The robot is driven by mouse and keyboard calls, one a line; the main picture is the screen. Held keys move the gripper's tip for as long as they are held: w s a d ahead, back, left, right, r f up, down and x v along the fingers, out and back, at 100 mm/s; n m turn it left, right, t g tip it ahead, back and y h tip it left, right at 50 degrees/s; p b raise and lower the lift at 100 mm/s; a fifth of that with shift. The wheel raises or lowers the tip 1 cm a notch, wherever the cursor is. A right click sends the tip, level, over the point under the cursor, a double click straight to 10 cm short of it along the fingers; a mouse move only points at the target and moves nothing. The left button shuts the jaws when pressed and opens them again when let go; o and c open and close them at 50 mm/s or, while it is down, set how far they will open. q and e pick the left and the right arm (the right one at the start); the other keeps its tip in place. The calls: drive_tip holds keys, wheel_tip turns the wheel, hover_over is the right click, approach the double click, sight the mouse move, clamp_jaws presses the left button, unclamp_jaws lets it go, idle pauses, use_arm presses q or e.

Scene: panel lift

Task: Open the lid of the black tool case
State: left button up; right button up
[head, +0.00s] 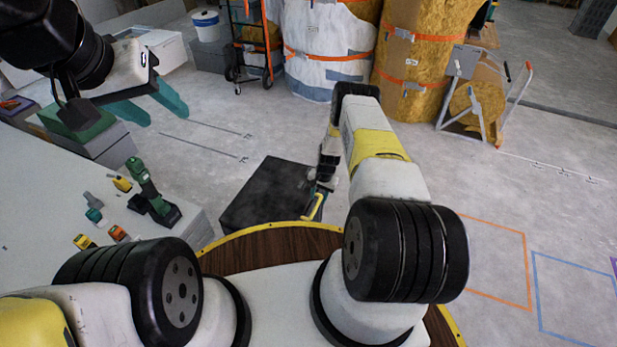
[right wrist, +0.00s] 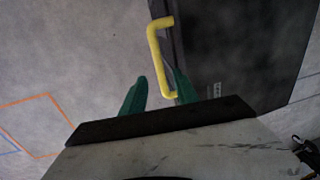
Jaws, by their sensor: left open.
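The black tool case (head: 265,195) stands on the floor in the middle of the head view, its lid lying flat and closed. A yellow handle (head: 314,208) is on its right side; in the right wrist view the handle (right wrist: 154,55) stands out from the edge of the case (right wrist: 245,45). My right gripper (right wrist: 161,76) is open, its green fingers apart at the handle's near end. That end appears between the fingers; I cannot tell whether they touch it. My left gripper (head: 157,105) is open and empty, high at the upper left, away from the case.
A white table (head: 60,190) at left holds a green drill (head: 150,190) and several small tools. Wrapped pallets (head: 330,45), a hand cart (head: 255,40) and a folding frame (head: 480,95) stand at the back. The floor right of the case is clear, with orange and blue outlines.

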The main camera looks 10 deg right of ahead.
sight(317, 206)
drive_tip(key=shift+w+a+f, duration=0.1)
drive_tip(key=shift+a+f, duration=0.05)
drive_tip(key=shift+f, duration=1.15)
drive_tip(key=shift+w+a+f, duration=0.1)
drive_tip(key=shift+a+f, duration=0.05)
drive_tip(key=shift+f, duration=1.15)
clamp_jaws()
